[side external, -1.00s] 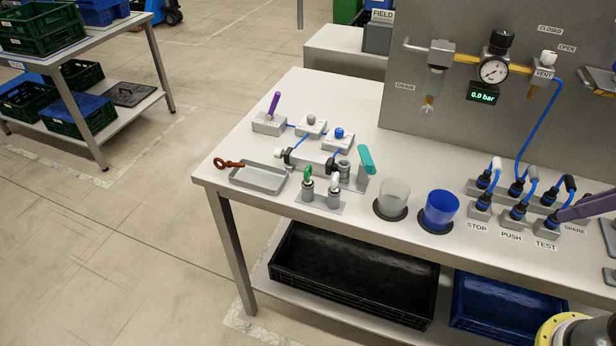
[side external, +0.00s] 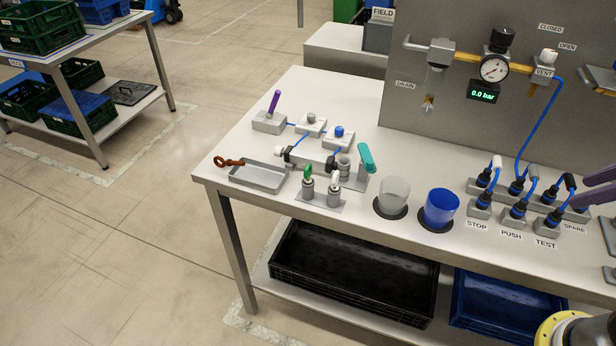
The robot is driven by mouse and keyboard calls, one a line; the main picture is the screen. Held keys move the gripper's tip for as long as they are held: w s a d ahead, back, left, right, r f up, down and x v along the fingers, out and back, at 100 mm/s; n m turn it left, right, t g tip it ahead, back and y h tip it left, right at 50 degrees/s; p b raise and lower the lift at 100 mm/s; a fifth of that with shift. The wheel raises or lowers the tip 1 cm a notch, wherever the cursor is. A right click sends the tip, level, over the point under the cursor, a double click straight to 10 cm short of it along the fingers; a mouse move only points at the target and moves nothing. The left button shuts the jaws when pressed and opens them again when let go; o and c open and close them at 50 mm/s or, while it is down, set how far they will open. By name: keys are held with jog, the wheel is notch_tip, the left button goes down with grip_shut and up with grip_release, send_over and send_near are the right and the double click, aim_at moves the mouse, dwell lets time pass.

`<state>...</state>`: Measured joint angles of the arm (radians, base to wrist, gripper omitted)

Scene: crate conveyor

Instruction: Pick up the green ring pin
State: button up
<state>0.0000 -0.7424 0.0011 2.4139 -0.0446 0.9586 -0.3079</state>
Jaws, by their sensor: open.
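The green ring pin (side external: 308,173) stands upright in the left of two grey sockets on a small plate (side external: 319,202) near the front of the bench. Its green ring shows on top; its shaft is hidden in the socket. A pin with a white ring (side external: 335,181) stands in the socket just right of it. Part of my gripper (side external: 577,199) shows at the right edge, with a purple finger above the row of blue-cabled plugs. It is open, far to the right of the green pin and apart from it. The rest of it is out of frame.
A grey tray (side external: 262,188) with a brown ring-ended piece (side external: 229,162) on its rim lies left of the pins. A teal lever (side external: 366,159), a clear cup (side external: 394,192) and a blue cup (side external: 439,207) stand to the right. A gauge panel (side external: 420,120) rises behind.

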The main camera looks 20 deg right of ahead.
jog(key=w+a+r+n+h, duration=0.1)
jog(key=w+a+r+n, duration=0.1)
jog(key=w+r+n, duration=0.55)
jog(key=w+a+r+n, duration=0.2)
jog(key=w+r+n, duration=0.15)
jog(key=w, duration=0.65)
jog(key=n+g, duration=0.1)
jog(key=n, duration=0.8)
send_over(308, 166)
jog(key=s+d, duration=0.2)
jog(key=s, duration=0.2)
notch_tip(308, 166, down, 10)
jog(key=s+a+f+n+h, duration=0.1)
jog(key=a+f+n, duration=0.1)
jog(key=a+f, duration=0.35)
jog(key=shift+g, duration=0.3)
jog(key=x, duration=0.9)
jog(key=d+x, duration=0.1)
jog(key=x, duration=0.3)
jog(key=shift+w+f, duration=0.15)
jog(key=shift+w, duration=0.15)
grip_shut()
